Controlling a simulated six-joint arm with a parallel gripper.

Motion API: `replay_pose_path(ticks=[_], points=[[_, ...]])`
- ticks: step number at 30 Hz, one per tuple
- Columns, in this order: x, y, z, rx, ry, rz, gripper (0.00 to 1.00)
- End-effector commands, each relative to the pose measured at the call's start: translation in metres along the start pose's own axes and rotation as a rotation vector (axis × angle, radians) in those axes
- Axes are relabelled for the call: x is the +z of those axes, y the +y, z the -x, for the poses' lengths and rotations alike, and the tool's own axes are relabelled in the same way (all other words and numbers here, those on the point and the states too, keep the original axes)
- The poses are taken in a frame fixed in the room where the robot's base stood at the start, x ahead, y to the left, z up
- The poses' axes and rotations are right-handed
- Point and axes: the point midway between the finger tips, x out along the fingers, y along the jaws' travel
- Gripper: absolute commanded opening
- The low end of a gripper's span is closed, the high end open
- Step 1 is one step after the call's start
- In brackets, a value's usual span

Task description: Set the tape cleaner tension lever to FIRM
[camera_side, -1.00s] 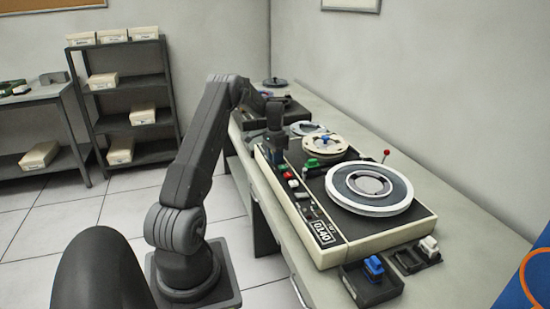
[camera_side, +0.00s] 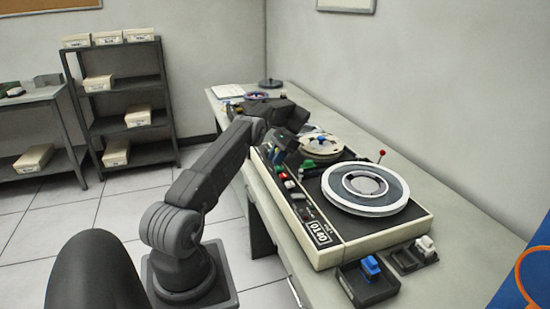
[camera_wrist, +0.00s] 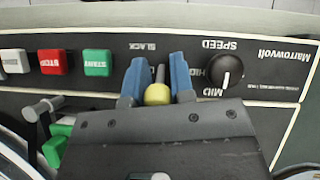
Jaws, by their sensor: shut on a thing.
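The tension lever's yellow ball knob (camera_wrist: 158,94) shows in the wrist view, between the two blue fingers of my gripper (camera_wrist: 157,78). The fingers are shut on this knob. The word SLACK is printed upside down on the dark panel just beyond the fingertips. I cannot read the word FIRM in either view, and the gripper body hides the panel below the knob. In the side view my gripper (camera_side: 279,155) is low over the control strip of the tape cleaner (camera_side: 375,243), and the knob is not clear there.
Close by in the wrist view are a black SPEED dial (camera_wrist: 225,70), a green START button (camera_wrist: 97,62) and a red STOP button (camera_wrist: 53,62). In the side view a large reel (camera_side: 362,205) and a red-tipped lever (camera_side: 381,154) are to the right. Bare table lies beyond them.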

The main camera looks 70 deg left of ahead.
Motion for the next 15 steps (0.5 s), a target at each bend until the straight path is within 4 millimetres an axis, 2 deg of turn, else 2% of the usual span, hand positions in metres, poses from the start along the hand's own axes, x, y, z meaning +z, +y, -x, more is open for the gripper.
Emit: replay_pose_path(ticks=[15], points=[[-0.0024,-0.0001,0.0017,-0.018,-0.080,0.006,0.00]])
